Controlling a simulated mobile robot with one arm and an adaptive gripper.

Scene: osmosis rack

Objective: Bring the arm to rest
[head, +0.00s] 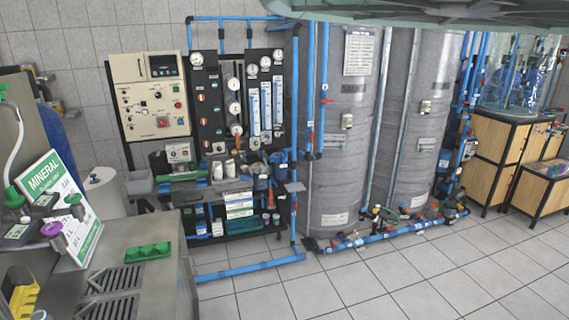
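Neither my arm nor my gripper shows in the head view, so its pose and state are hidden from me. The osmosis rack stands against the tiled wall. It has a beige control panel (153,96) with buttons and a small display. Beside it is a black gauge panel (207,110) with round dials and blue-marked flow tubes (266,105). Blue pipes (297,190) frame the rack and run down to the floor.
Two large grey tanks (345,150) stand right of the rack, with blue pipes and valves (385,235) at their feet. A metal bench (180,262) with a green tray (149,252) and a MINERAL sign (45,176) is at left. Wooden cabinets (492,150) stand at right. The tiled floor (400,280) in front is clear.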

